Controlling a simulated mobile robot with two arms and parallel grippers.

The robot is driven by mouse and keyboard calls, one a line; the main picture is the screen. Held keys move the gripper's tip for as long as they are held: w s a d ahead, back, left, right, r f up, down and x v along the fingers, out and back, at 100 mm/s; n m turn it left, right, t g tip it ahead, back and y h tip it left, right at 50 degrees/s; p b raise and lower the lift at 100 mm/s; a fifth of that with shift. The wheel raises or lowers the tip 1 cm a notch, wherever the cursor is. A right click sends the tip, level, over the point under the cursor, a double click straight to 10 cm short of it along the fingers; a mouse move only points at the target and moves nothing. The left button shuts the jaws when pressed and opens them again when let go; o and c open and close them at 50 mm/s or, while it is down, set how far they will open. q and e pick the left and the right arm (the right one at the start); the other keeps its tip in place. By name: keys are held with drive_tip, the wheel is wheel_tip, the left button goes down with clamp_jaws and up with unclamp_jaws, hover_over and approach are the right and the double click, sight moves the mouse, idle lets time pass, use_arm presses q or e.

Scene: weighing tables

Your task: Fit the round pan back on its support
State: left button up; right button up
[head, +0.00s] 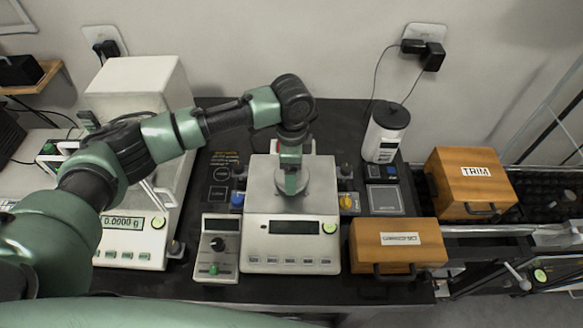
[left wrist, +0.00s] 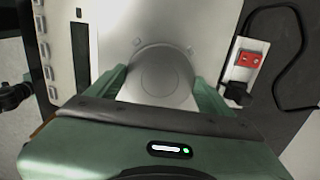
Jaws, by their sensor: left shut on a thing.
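The round metal pan (head: 290,186) is at the silver balance (head: 263,192) in the middle of the table. It also shows in the left wrist view (left wrist: 158,76) as a grey disc with a fainter inner ring. My left gripper (head: 291,167) points down at the balance from above. In the left wrist view its green fingers (left wrist: 160,90) are on both sides of the pan, shut on it. The pan's support is hidden beneath the pan, and I cannot tell whether the pan touches it. My right gripper is not in view.
A control box (head: 220,247) stands left of the balance. Wooden boxes (head: 396,246) and (head: 472,184), the latter marked TRIM, stand at the right. A white canister (head: 385,135) stands behind them. Another balance (head: 130,240) with a tall housing is at the left.

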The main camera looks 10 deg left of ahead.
use_arm(q)
drive_tip(key=shift+f, duration=0.2)
drive_tip(key=shift+f, duration=0.35)
idle(0.4)
drive_tip(key=o, duration=1.4)
drive_tip(key=shift+r+b, duration=0.65)
drive_tip(key=shift+r, duration=3.2)
